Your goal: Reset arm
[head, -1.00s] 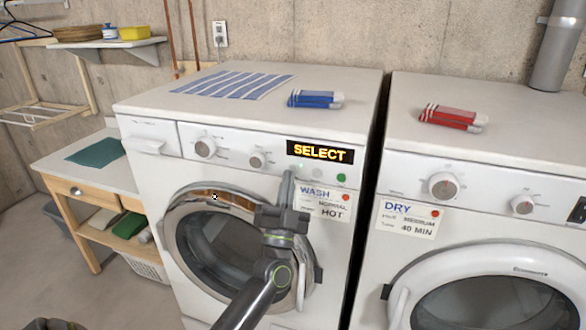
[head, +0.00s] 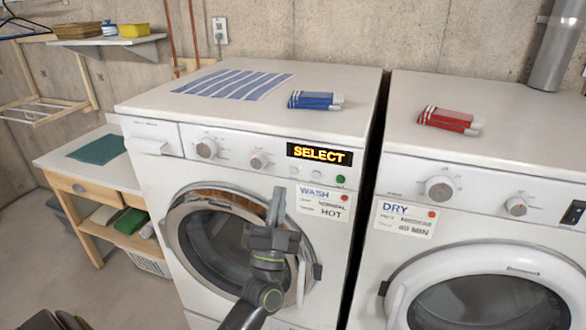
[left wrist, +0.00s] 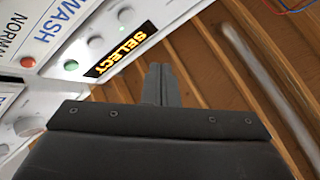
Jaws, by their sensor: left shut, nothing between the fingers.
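My left gripper (head: 277,205) is in front of the washer (head: 165,200), below its control panel and over the upper right part of its round door. Its fingers point up and are closed together with nothing between them. In the left wrist view the shut fingers (left wrist: 160,85) point up toward the wooden ceiling, apart from the panel. The washer display (head: 319,153) reads SELECT; it also shows in the left wrist view (left wrist: 121,50). My right gripper is not in view.
The dryer (head: 470,240) stands to the right of the washer, with a dark gap between them. A blue folded cloth (head: 315,100) and a striped cloth (head: 233,85) lie on the washer. A red folded cloth (head: 449,119) lies on the dryer. A wooden table (head: 75,178) stands at the left.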

